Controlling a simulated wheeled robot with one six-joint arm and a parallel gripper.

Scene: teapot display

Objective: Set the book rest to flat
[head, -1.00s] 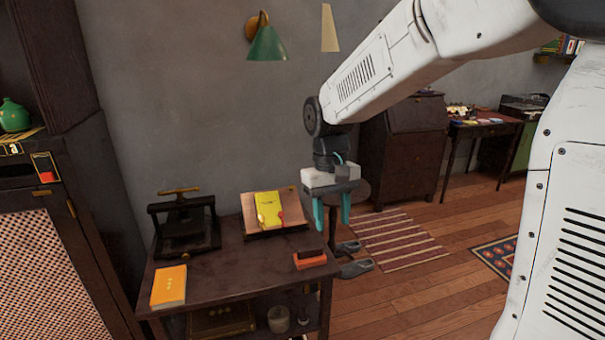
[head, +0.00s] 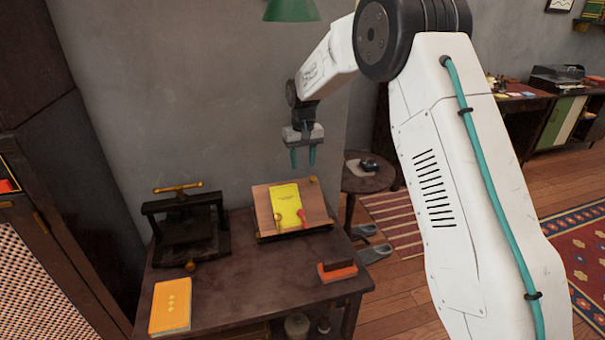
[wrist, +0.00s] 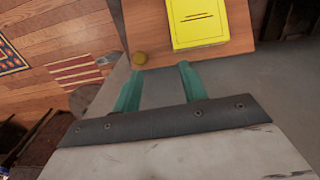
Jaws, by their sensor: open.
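The book rest (head: 265,212) is a wooden panel on a dark base, tilted up at the back of the dark table. A yellow book (head: 286,205) leans on it, with a red-topped clip and a brass clip at its lower edge. My gripper (head: 302,160) is open and empty, above and behind the panel's top edge. The yellow book (wrist: 197,22) shows beyond.
On the table (head: 240,290) stand a black press (head: 185,225) at left, an orange book (head: 171,305) at front left and an orange-and-dark block (head: 337,271) at right. A round side table (head: 365,183) stands behind at right. The wall is close behind the book rest.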

